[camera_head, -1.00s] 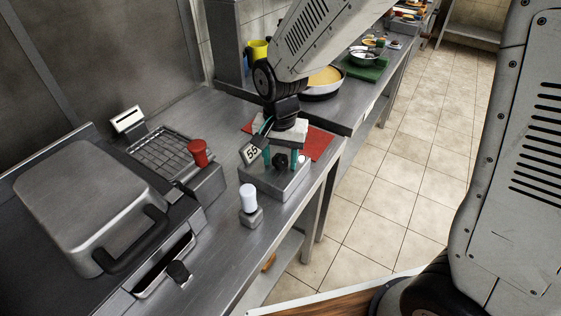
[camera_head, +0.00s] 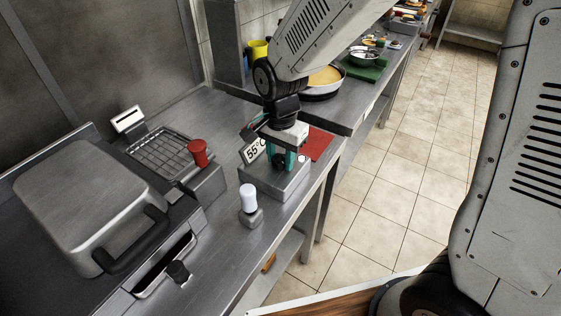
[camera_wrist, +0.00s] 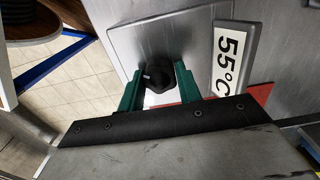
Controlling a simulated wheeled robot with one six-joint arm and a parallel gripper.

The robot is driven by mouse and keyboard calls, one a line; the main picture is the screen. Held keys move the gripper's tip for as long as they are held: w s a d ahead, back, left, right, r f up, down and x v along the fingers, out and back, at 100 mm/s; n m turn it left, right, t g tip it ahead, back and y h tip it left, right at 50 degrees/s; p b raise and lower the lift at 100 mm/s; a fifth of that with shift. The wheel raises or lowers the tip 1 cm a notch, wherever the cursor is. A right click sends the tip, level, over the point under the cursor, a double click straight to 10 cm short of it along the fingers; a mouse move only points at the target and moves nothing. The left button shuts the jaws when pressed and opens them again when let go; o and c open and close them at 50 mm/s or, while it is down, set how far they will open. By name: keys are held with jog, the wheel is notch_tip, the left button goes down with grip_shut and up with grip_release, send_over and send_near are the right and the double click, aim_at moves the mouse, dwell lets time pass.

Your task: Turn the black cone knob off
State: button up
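The black cone knob (camera_wrist: 160,75) sits on the small metal unit (camera_wrist: 165,30) with a 55°C sign (camera_wrist: 232,62); a small pale mark shows on the knob's left side in the wrist view. My gripper (camera_wrist: 157,80) has its two green fingers on either side of the knob, close against it, and looks shut on it. In the head view my gripper (camera_head: 280,157) is above the metal unit (camera_head: 275,182) and partly hides the knob.
A grill press (camera_head: 90,195) fills the far left. A red mat (camera_head: 318,145) lies behind the unit, with a pan (camera_head: 322,88) farther back.

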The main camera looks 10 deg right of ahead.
aim_at(280, 158)
jog(key=shift+c, duration=1.4)
jog(key=n, duration=0.6)
jog(key=shift+n, duration=0.3)
jog(key=o, duration=1)
jog(key=shift+o, duration=0.2)
jog(key=shift+r, duration=2.45)
